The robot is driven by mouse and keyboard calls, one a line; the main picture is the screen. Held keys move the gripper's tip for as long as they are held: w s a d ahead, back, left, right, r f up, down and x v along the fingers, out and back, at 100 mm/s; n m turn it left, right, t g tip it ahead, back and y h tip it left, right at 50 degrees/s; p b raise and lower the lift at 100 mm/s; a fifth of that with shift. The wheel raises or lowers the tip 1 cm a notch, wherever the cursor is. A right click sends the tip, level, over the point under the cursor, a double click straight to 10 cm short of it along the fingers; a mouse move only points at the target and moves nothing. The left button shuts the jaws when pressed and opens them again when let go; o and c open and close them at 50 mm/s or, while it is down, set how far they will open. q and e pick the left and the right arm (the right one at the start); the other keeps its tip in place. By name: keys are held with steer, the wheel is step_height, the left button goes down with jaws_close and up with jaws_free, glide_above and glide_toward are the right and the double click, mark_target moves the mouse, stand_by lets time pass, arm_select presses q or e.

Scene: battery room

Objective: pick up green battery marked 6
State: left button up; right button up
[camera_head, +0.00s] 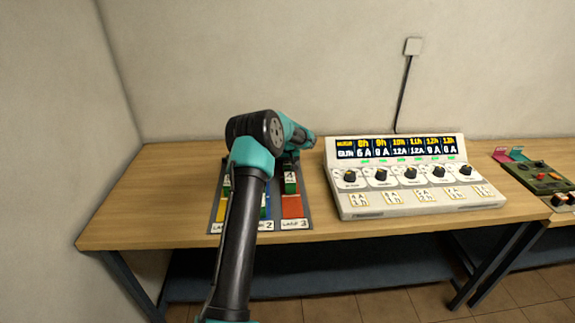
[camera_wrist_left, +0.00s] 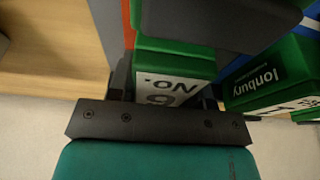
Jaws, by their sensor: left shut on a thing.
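My left gripper (camera_head: 290,157) reaches down over the battery mat. In the left wrist view my left gripper (camera_wrist_left: 165,92) is shut around a green battery (camera_wrist_left: 172,64) with a white label, seen upside down, whose digit looks like a 6. An orange strip lies beside it. In the head view a green battery (camera_head: 290,187) with a white label that seems to read 4 stands on the orange lane below the gripper; I cannot tell if it is the held one. My right gripper is not in view.
Another green battery marked Ionbury (camera_wrist_left: 265,72) stands close beside the held one. The mat (camera_head: 270,233) has lane labels, partly hidden by my arm. A white console (camera_head: 410,175) with knobs stands to the right. The wooden table (camera_head: 150,205) is clear at left.

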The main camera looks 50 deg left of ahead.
arm_select(q)
step_height(320, 180, up, 10)
steer(key=shift+r, duration=0.1)
stand_by(0.6)
stand_by(0.4)
